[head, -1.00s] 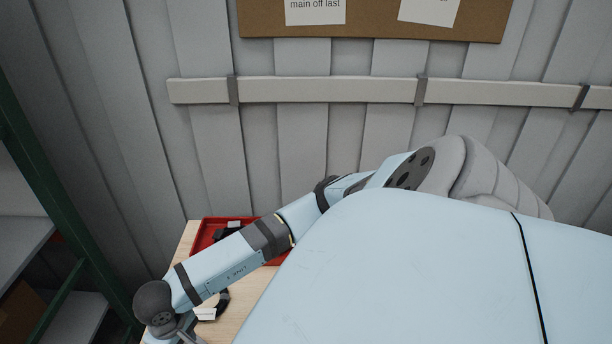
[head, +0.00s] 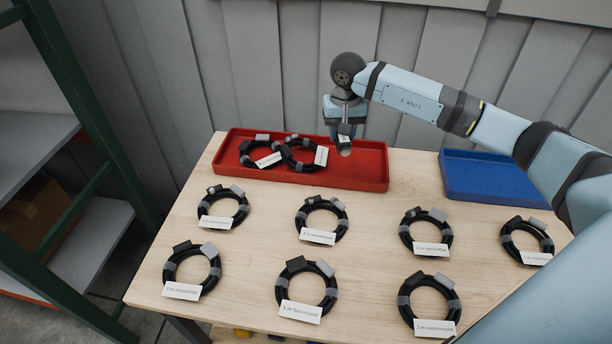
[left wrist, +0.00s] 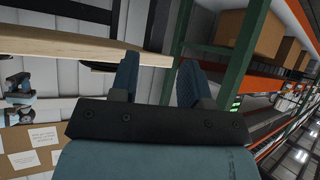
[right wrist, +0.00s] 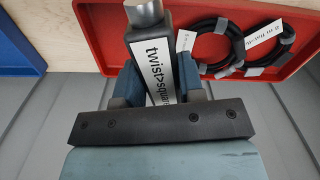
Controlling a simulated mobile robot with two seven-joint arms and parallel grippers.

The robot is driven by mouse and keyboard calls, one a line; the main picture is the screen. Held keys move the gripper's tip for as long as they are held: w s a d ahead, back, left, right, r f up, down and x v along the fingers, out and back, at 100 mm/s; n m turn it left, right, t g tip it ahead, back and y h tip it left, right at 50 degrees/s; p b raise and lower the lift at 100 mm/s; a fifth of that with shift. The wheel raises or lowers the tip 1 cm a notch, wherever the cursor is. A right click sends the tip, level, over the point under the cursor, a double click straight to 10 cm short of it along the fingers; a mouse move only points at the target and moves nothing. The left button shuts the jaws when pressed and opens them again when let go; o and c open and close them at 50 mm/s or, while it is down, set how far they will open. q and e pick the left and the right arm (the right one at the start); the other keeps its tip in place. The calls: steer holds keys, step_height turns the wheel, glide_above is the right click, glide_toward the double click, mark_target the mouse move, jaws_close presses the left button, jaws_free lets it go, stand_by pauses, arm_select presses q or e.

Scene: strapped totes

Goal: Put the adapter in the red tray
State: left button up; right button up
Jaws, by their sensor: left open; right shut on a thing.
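The red tray (head: 350,180) lies at the back of the wooden table, with two black cable coils in its left part. My right gripper (head: 345,128) points down over the tray's bare right part. It is shut on the adapter (head: 345,147), a small dark body with a white label and a grey end. In the right wrist view the adapter (right wrist: 158,70) sits between the fingers, its label reading "twist>square", with the red tray (right wrist: 110,50) behind it. Its height above the tray floor is hard to tell. My left gripper (left wrist: 159,80) is open and empty, away from the trays.
A blue tray (head: 490,175) lies to the right of the red one and looks empty. Several labelled cable coils (head: 320,220) lie in two rows on the table (head: 260,255). A green-framed shelf (head: 75,110) stands at the left. A corrugated wall is behind.

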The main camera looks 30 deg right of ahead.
steer(key=w+d+r+m+b, duration=0.25)
steer(key=d+r+b, duration=0.25)
steer(key=d, duration=0.4)
steer(key=b, duration=0.1)
glide_above(357, 167)
step_height(357, 167, down, 16)
steer(key=shift+w+r, duration=0.1)
steer(key=shift+r, duration=0.05)
steer(key=shift+f, duration=2)
steer(key=shift+b, duration=0.3)
steer(key=shift+f+b, duration=0.3)
steer(key=shift+f, duration=0.1)
steer(key=o, duration=1)
steer(key=shift+r, duration=0.1)
